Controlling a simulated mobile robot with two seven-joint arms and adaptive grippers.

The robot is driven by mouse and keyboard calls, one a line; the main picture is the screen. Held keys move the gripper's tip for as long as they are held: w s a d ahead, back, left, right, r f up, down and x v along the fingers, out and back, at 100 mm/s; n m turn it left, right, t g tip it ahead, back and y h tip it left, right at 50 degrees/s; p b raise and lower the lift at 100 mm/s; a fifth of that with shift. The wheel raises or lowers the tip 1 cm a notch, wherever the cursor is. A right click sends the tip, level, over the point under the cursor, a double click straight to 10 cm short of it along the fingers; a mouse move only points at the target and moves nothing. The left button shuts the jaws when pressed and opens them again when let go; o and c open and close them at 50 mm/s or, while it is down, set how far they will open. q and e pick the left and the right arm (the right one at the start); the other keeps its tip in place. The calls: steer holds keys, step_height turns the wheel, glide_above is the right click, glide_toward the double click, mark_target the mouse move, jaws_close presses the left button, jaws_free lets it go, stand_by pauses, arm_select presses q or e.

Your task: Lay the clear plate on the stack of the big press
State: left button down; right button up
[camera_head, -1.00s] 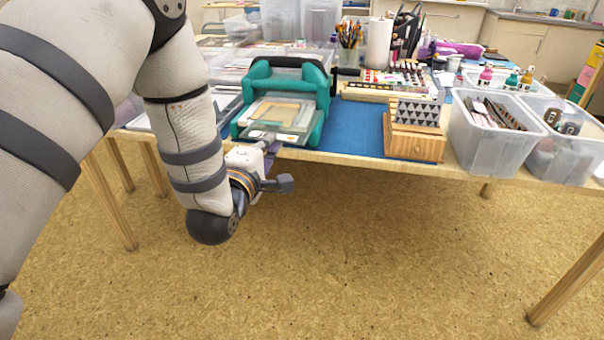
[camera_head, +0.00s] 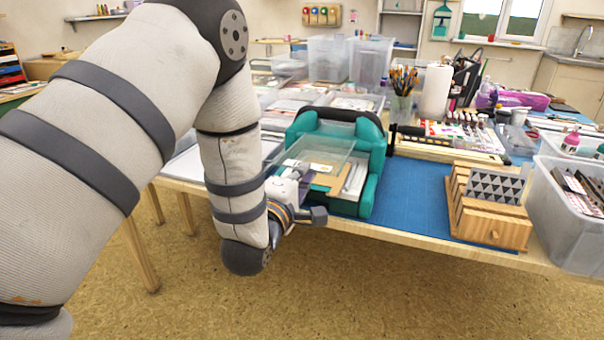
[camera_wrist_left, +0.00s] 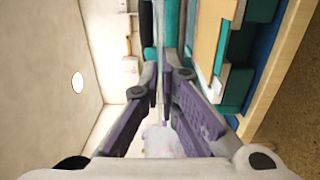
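The big press (camera_head: 374,190) is a teal frame with a dark top bar, standing at the table's front edge. The clear plate (camera_head: 322,151) is a see-through sheet, tilted and raised above the press bed. Under it lies the stack (camera_head: 352,180), with a tan board and pale sheets; the plate partly covers it. My left gripper (camera_head: 304,181) is at the press's front left, shut on the plate's near edge. In the left wrist view its purple-padded fingers (camera_wrist_left: 168,95) close around the thin plate, seen edge-on, beside the press. My right gripper is not in view.
A wooden block box (camera_head: 490,215) with a triangle-patterned piece stands on the blue mat (camera_head: 415,200), right of the press. A clear bin (camera_head: 575,220) is farther right. A brush jar (camera_head: 402,95) and paper roll (camera_head: 436,92) stand behind. The mat between press and box is clear.

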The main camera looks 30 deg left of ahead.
arm_select(q)
steer(key=shift+s+d, duration=0.15)
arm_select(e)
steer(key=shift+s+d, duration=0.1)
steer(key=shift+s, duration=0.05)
arm_select(q)
steer(key=shift+s+f+t, duration=0.15)
steer(key=shift+f+t, duration=0.15)
steer(key=shift+f, duration=0.5)
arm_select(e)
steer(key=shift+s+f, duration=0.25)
arm_select(q)
steer(key=shift+f, duration=0.25)
